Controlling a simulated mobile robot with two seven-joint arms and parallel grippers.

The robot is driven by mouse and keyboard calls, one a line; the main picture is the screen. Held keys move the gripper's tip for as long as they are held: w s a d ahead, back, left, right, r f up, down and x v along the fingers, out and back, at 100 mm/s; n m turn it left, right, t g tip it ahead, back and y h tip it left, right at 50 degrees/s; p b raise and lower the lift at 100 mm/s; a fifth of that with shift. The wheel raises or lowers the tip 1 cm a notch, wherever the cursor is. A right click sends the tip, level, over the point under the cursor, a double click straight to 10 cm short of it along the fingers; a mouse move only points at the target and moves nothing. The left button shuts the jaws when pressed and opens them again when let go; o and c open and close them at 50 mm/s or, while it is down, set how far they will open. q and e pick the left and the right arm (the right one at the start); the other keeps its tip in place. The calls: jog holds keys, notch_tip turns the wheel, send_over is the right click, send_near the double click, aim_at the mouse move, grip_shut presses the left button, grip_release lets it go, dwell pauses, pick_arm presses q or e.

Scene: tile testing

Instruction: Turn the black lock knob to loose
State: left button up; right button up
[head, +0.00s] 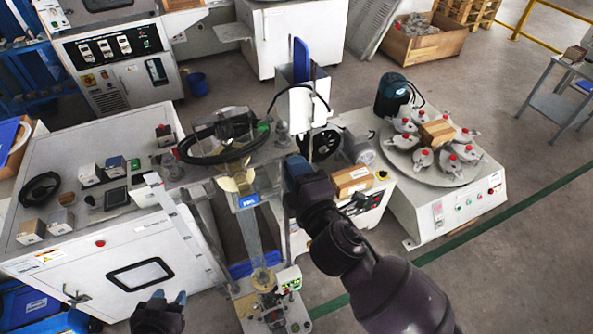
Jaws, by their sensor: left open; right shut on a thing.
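My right arm comes in from the lower right and reaches the tall testing machine (240,180) in the middle. My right gripper (293,168) is at the right side of its upper part, beside the white column. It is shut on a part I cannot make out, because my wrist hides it. I cannot pick out the black lock knob. My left gripper (169,298) is low at the left, in front of the white cabinet. Its two fingertips are apart, and it is open and empty.
The white cabinet (80,270) at left carries several small boxes and a black ring (40,188). A round turntable (465,170) with several red-topped clamps stands right. A cardboard box (352,180) sits just right of my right gripper.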

jog(key=o, duration=0.9)
jog(key=shift+o, duration=0.2)
jog(key=shift+s, duration=0.1)
jog(key=b+v, duration=0.2)
jog(key=v, duration=0.8)
jog(key=shift+s, duration=0.3)
jog(key=shift+d, duration=0.1)
